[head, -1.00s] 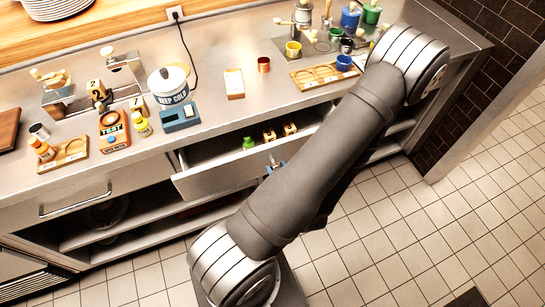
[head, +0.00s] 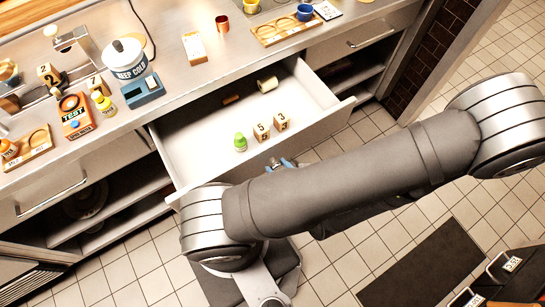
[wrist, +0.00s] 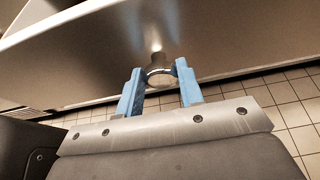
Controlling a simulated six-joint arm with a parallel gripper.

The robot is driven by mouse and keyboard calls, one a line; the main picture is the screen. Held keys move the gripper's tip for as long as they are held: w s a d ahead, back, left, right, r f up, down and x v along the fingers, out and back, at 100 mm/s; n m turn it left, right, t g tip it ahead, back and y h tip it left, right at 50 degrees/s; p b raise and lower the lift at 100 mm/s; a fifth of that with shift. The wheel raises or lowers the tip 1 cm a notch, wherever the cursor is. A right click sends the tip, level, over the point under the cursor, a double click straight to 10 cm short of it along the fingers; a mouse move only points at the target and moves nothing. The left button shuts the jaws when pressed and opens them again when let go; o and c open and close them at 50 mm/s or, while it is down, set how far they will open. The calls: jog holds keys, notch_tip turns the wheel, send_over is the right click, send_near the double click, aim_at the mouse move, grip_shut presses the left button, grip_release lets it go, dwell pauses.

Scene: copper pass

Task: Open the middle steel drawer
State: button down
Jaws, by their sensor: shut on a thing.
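The middle steel drawer (head: 187,177) is pulled well out from under the counter in the head view, showing its white inside. In the wrist view the blue fingers of my gripper (wrist: 160,82) are shut on the round drawer handle (wrist: 159,70), against the drawer front (wrist: 90,60). In the head view my arm hides most of the gripper (head: 281,163) and part of the drawer front.
Closed drawers flank the open one at left (head: 60,190) and right (head: 365,38). A dark mat (head: 420,265) lies on the tiled floor.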

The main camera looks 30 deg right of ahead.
jog(key=shift+s, duration=1.05)
jog(key=c, duration=1)
grip_release()
jog(key=shift+s, duration=0.1)
jog(key=v, duration=1.7)
jog(key=shift+r, duration=0.15)
